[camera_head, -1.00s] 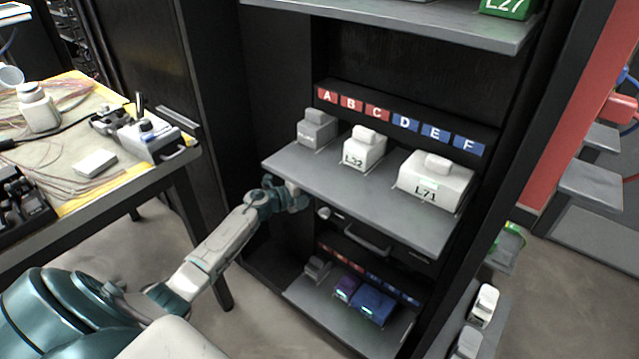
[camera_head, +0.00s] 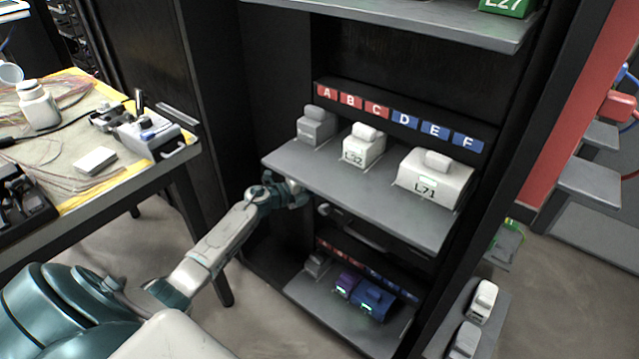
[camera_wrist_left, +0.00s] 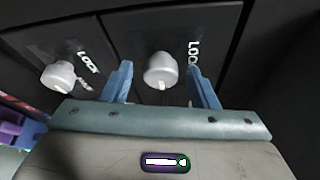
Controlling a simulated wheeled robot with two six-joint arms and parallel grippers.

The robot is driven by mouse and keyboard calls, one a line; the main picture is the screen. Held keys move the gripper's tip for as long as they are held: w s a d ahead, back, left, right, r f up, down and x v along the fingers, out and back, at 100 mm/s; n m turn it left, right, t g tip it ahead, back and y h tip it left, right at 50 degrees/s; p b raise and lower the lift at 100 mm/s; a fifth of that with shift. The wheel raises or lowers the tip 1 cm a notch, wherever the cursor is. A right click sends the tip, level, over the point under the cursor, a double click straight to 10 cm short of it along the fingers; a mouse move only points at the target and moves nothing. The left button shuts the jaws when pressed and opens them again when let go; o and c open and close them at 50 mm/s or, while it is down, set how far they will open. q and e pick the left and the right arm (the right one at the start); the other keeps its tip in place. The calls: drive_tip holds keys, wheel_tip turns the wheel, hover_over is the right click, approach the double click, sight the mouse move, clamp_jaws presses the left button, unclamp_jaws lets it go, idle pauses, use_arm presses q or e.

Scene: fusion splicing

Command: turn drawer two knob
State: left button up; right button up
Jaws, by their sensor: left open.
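My left gripper (camera_head: 296,194) is at the front left of the cabinet, just under the edge of the middle shelf. In the left wrist view its two blue fingers (camera_wrist_left: 162,88) are open, one on each side of a round pale knob (camera_wrist_left: 160,70) on a dark panel with a "LOCK" label. I see no clear contact between fingers and knob. A second pale knob (camera_wrist_left: 62,77), also marked "LOCK", is on the panel to the left, outside the fingers. In the head view a small light knob (camera_head: 323,209) shows right of the gripper. Which drawer each knob belongs to is unclear.
The middle shelf (camera_head: 300,170) overhangs the gripper and holds white and grey boxes such as L71 (camera_head: 432,180). A handle (camera_head: 362,232) is right of the gripper. A lower shelf (camera_head: 330,312) holds purple and blue boxes. A worktable (camera_head: 120,195) stands at left.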

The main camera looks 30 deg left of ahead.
use_arm(q)
drive_tip(key=f+v, duration=0.1)
drive_tip(key=v, duration=0.9)
drive_tip(key=shift+s+r, duration=0.35)
drive_tip(key=shift+r, duration=0.2)
use_arm(e)
drive_tip(key=shift+s+f, duration=0.2)
drive_tip(key=shift+f, duration=0.2)
use_arm(q)
drive_tip(key=shift+a, duration=0.15)
